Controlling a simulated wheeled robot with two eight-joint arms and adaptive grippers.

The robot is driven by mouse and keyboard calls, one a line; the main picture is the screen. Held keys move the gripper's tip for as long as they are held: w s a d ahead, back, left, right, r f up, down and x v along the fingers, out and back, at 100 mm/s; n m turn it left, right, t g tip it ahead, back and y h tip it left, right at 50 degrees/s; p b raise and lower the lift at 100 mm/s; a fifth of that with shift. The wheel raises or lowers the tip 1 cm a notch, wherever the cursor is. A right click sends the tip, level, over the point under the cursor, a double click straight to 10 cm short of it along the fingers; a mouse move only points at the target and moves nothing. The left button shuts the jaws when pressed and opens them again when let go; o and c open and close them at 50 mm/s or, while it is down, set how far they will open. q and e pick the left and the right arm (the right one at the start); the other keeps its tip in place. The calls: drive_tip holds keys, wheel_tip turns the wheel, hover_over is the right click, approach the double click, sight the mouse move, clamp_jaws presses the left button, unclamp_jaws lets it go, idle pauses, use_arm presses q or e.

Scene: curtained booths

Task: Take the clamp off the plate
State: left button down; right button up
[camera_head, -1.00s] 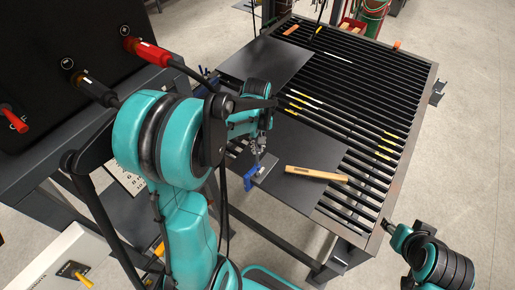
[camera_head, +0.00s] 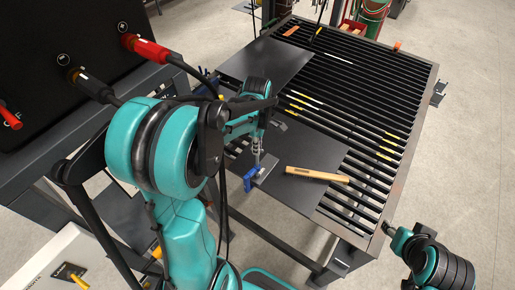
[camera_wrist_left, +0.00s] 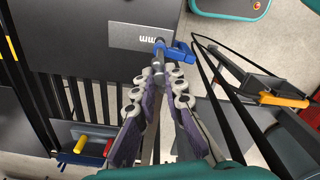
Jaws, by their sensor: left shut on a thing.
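The clamp, with a blue part (camera_head: 249,179) and a metal bar, is at the near left edge of the dark plate (camera_head: 300,158). My left gripper (camera_head: 257,148) is above the clamp. In the left wrist view its fingers (camera_wrist_left: 160,84) are closed around the clamp's bar. Whether the clamp still touches the plate I cannot tell.
A wooden-handled tool (camera_head: 317,174) lies on the plate, right of the clamp. A second dark plate (camera_head: 268,62) lies farther back on the slatted table (camera_head: 395,85). A dark box with a red connector (camera_head: 146,48) and cables stands at the left, near my left arm.

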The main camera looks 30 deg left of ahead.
use_arm(q)
drive_tip(key=n, duration=0.7)
drive_tip(key=shift+b, duration=0.35)
drive_tip(key=n, duration=0.3)
drive_tip(key=shift+n, duration=0.4)
drive_tip(key=n, duration=0.3)
drive_tip(key=shift+n, duration=0.3)
drive_tip(key=c, duration=1.5)
unclamp_jaws()
drive_tip(key=shift+r, duration=0.1)
